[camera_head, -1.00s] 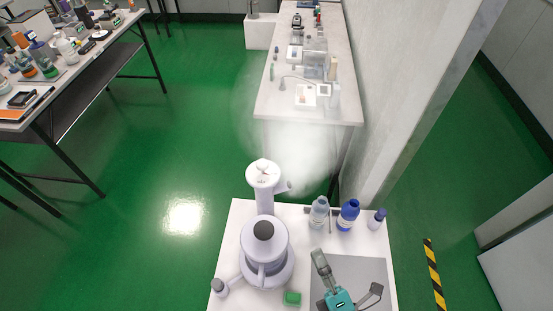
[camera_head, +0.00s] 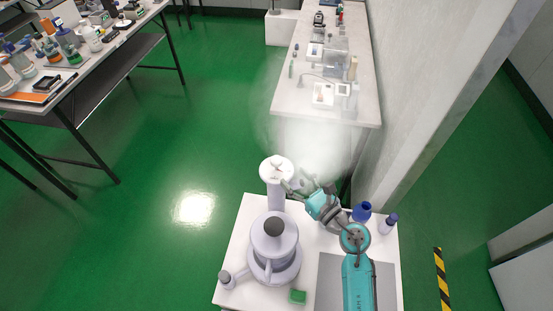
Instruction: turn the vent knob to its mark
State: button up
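A pale lavender vessel (camera_head: 273,258) with a dark round cap on its lid stands on the white bench. A post rises behind it, topped by a white round head with a cross-shaped knob (camera_head: 276,168), which looks like the vent knob. Any mark for it is too small to make out. My gripper (camera_head: 291,186) is just right of the post head, its dark fingers spread and empty. It covers the short side stub of the post. I cannot tell whether a finger touches the post.
White vapour (camera_head: 318,150) hangs behind and right of the post. A blue-capped bottle (camera_head: 362,212) and a smaller bottle (camera_head: 389,223) stand at the bench's back right. A green block (camera_head: 298,297) and a small lavender-grey bottle (camera_head: 227,280) sit near the front.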

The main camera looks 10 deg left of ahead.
aim_at(280, 163)
jog(key=x, duration=0.9)
jog(key=shift+a, duration=0.1)
jog(key=c, duration=1.1)
